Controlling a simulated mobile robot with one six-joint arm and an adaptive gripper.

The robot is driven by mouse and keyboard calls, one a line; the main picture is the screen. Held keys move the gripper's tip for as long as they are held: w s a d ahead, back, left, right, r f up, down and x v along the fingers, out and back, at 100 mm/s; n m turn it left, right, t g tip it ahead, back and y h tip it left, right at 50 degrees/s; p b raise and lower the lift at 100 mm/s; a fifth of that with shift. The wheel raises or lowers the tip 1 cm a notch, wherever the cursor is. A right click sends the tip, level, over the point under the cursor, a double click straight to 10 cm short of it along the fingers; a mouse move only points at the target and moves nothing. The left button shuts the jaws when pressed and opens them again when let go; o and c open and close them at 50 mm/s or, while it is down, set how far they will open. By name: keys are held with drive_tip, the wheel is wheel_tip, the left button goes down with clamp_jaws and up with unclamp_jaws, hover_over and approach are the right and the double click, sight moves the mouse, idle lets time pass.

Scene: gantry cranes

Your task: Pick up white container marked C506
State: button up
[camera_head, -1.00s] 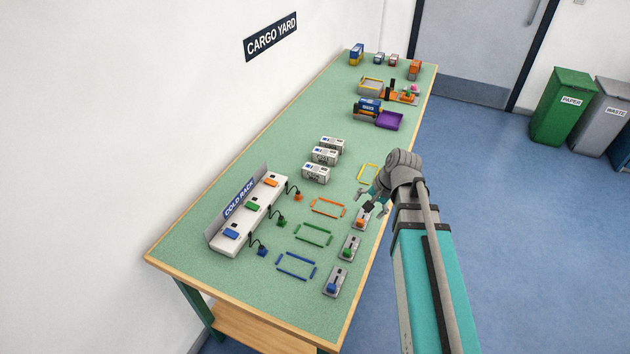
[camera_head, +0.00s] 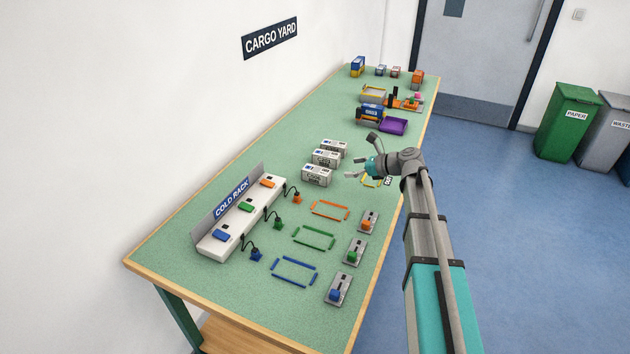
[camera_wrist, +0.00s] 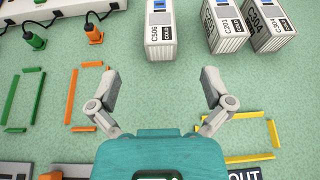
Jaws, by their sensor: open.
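The white container marked C506 (camera_wrist: 158,32) stands on the green table at the top middle of the wrist view. It is the nearest of three white containers in the head view (camera_head: 317,176). Its top carries a blue patch and a dark COLD label, and the wrist view cuts off its far end. My gripper (camera_head: 361,156) is open and empty, to the right of the containers. In the wrist view my gripper's fingers (camera_wrist: 160,85) are spread, with C506 ahead between their lines and apart from them.
Two more white containers (camera_wrist: 225,27) (camera_wrist: 269,25) stand right of C506 in the wrist view. The cold rack (camera_head: 240,218) with corded plugs lies left. Orange (camera_head: 330,210), green (camera_head: 314,237) and blue (camera_head: 294,271) outlines mark bare table. A yellow outline (camera_wrist: 236,158) lies below the right finger.

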idle(0.4)
drive_tip(key=b, duration=0.3)
approach(313, 168)
drive_tip(key=shift+w+a+f, duration=0.2)
drive_tip(key=shift+a+f, duration=0.35)
drive_tip(key=shift+w+a+f, duration=0.15)
drive_tip(key=shift+a+f, duration=0.45)
drive_tip(key=shift+w+a+f, duration=0.1)
drive_tip(key=shift+w+a, duration=0.1)
drive_tip(key=shift+a, duration=0.35)
drive_tip(key=shift+b+x, duration=0.9)
drive_tip(key=shift+x, duration=1.7)
drive_tip(key=shift+w+r, duration=0.15)
drive_tip(key=shift+r, duration=0.05)
drive_tip(key=c, duration=1.3)
drive_tip(key=shift+o, duration=0.2)
drive_tip(key=shift+r, duration=0.2)
